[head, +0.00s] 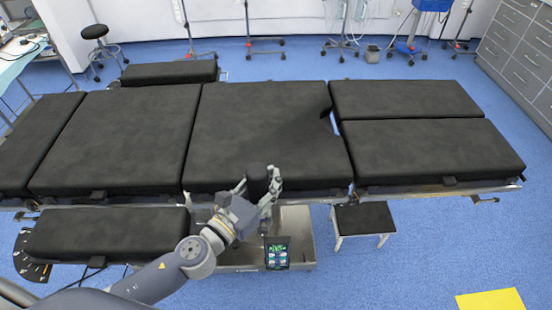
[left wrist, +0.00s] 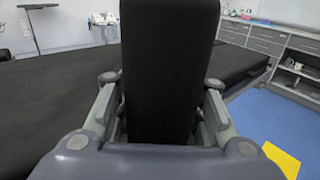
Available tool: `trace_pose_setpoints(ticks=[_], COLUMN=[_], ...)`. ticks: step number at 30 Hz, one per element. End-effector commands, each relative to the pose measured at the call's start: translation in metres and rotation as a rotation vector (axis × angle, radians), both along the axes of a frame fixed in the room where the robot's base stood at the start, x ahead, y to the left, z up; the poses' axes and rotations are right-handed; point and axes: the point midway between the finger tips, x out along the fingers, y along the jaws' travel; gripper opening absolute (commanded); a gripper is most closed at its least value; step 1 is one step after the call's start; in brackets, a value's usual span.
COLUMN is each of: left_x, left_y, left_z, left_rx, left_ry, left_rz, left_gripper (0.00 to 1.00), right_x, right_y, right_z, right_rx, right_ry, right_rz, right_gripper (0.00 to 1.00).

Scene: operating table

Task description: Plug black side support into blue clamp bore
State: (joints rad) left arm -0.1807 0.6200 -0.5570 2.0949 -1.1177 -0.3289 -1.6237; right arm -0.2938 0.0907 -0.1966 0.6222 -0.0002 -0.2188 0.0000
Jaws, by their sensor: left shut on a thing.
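The black side support (head: 258,175) is held in my left gripper (head: 262,187), over the near edge of the operating table (head: 268,130). In the left wrist view the support (left wrist: 168,65) stands upright as a tall black pad between the two fingers of my left gripper (left wrist: 162,80), which is shut on it. Its top runs out of that picture and its lower end is hidden by the gripper. I cannot make out the blue clamp or its bore in either view. My right gripper is not in view.
A metal table base (head: 292,222) with a small control panel (head: 277,253) is just below my left gripper. A black padded board (head: 110,233) lies to the left of my arm. A small step stool (head: 363,219) stands right. The blue floor is clear at lower right, apart from a yellow sheet (head: 491,300).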

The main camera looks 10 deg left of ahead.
Motion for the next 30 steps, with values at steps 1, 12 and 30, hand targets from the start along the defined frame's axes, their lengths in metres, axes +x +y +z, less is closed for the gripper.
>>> trace_pose_setpoints(ticks=[1, 12, 30], left_x=[0.015, 0.068, 0.067], left_y=[0.001, 0.01, 0.011], left_z=[-0.002, -0.009, -0.021], left_rx=[0.006, -0.002, -0.002], left_ry=[-0.007, 0.004, 0.005], left_rz=[-0.025, -0.113, -0.108], left_gripper=[0.0, 0.0, 0.0], right_x=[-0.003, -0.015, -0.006], right_y=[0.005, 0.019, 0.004], right_z=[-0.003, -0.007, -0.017], right_rx=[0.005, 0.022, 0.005], right_ry=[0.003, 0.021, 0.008], right_rz=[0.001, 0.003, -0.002], right_gripper=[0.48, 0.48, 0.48])
